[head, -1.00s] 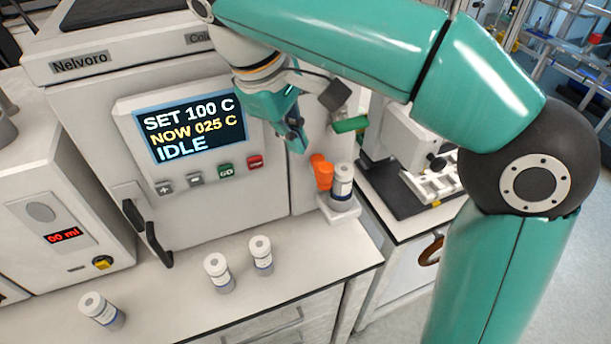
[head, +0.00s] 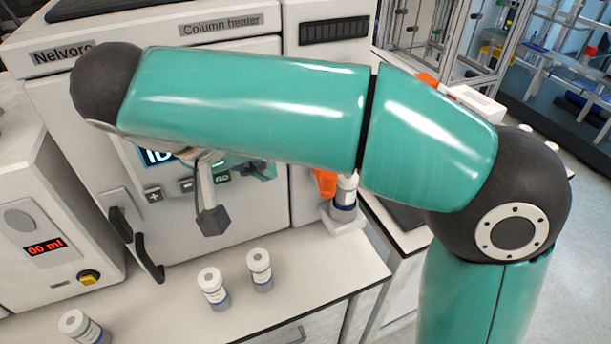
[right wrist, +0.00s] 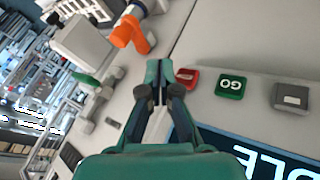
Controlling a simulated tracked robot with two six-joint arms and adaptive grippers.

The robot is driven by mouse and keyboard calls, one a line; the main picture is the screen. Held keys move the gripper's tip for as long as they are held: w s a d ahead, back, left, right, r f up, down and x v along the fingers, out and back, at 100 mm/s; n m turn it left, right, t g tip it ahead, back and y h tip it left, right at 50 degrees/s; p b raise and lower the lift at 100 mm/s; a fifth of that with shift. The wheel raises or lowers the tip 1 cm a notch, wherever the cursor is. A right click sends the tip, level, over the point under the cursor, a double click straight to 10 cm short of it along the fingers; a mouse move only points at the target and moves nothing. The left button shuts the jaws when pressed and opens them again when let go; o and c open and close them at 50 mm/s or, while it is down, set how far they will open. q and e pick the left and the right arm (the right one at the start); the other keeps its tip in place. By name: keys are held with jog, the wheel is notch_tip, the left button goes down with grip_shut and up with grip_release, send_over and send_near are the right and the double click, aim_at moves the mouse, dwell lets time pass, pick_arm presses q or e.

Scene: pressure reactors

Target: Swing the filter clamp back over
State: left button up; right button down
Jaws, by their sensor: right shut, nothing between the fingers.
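The orange part (head: 326,184), which looks like the filter clamp, sits on the side of the column heater; my right arm hides part of it. Beside it a white vial-like filter with a dark band (head: 344,200) stands upright on a small white bracket (head: 343,222). In the right wrist view the orange clamp (right wrist: 129,34) lies beyond the fingertips, apart from them. My right gripper (head: 265,170) is in front of the heater's button panel, left of the clamp. In the wrist view its fingers (right wrist: 160,72) are together with nothing between them. My left gripper is out of view.
The column heater (head: 255,120) has a dark door handle (head: 150,255). Two white vials (head: 213,287) (head: 260,268) stand on the bench, and another (head: 80,327) is at the front left. A green handle (right wrist: 85,78) shows near the clamp. A pump-like box (head: 50,215) stands left.

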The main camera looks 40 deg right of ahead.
aim_at(318, 184)
jog(key=shift+s+d+f, duration=0.15)
jog(key=shift+d+f, duration=0.65)
jog(key=shift+d, duration=0.4)
jog(key=shift+s+d+f, duration=0.15)
jog(key=shift+d+f, duration=0.65)
jog(key=shift+d, duration=0.4)
jog(key=shift+s+d+f, duration=0.15)
jog(key=shift+d+f, duration=0.65)
jog(key=shift+d, duration=0.4)
jog(key=shift+w+a+n, duration=0.15)
jog(key=shift+n, duration=0.15)
